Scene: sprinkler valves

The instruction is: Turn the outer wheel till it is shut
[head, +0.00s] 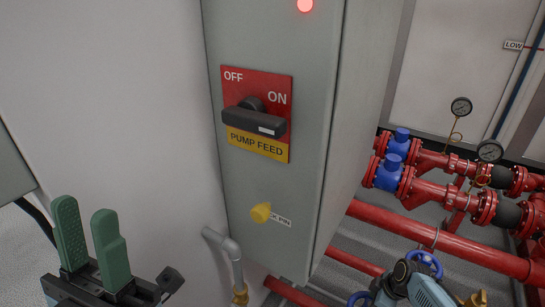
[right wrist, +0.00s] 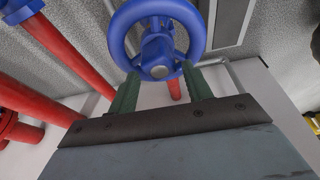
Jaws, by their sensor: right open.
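A blue handwheel (right wrist: 158,45) fills the top middle of the right wrist view, its hub facing me. My right gripper (right wrist: 160,72) is open, its two green fingers pointing at the wheel's lower part; whether they touch it I cannot tell. In the head view, part of a blue wheel (head: 425,261) shows at the bottom right, and another blue rim (head: 359,298) is cut off by the bottom edge. I cannot tell which is the outer wheel. My left gripper (head: 85,208) is open and empty at the lower left.
A grey cabinet carries a PUMP FEED switch (head: 256,115) and a yellow knob (head: 261,212). Red pipes (head: 435,236) run along the right, with blue-fitted valves (head: 388,172) and gauges (head: 461,107) behind. A grey pipe (head: 230,250) stands beside the cabinet.

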